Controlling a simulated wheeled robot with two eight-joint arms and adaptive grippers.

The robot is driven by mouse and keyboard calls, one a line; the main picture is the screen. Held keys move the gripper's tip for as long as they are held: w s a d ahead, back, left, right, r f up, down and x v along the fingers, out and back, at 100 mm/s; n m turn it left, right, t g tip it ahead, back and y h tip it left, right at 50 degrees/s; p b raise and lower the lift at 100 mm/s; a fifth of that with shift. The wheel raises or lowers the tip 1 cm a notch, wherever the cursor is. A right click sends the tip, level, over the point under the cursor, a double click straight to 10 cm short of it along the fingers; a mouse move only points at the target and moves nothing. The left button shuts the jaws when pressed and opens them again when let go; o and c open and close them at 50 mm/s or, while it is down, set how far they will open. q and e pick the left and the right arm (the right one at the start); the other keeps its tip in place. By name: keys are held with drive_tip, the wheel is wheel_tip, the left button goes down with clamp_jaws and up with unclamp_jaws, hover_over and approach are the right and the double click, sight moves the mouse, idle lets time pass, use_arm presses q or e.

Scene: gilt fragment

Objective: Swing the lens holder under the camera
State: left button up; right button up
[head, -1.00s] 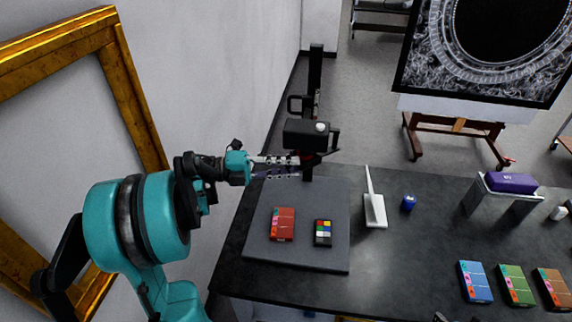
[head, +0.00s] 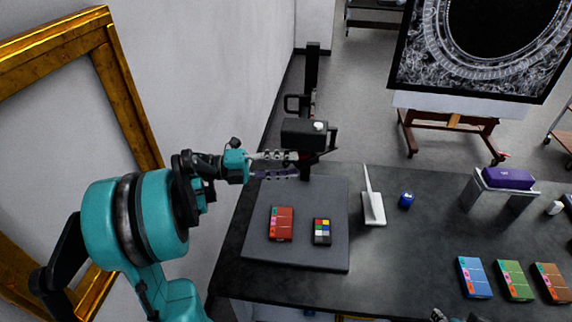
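The camera (head: 304,133) is a black box on a dark upright column (head: 312,68) at the back of a grey copy-stand board (head: 330,190). My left gripper (head: 296,163) reaches in from the left, just below and left of the camera. Its two fingers look spread apart, with a thin dark purplish strip, possibly the lens holder, along the lower finger. I cannot tell whether the fingers touch it. A small dark-red part (head: 307,157) shows under the camera. Only a small piece of my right arm shows at the bottom edge.
A red box (head: 281,224) and a colour chart (head: 322,232) lie on the board. To the right are a white stand (head: 373,208), a blue jar (head: 406,200), a purple item on a grey riser (head: 508,179) and several coloured boxes (head: 474,278). A gilt frame (head: 128,100) stands at left.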

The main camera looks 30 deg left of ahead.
use_arm(q)
drive_tip(key=v, duration=1.1)
drive_tip(key=shift+a, duration=0.4)
drive_tip(key=shift+s+f, duration=0.15)
drive_tip(key=shift+s, duration=0.05)
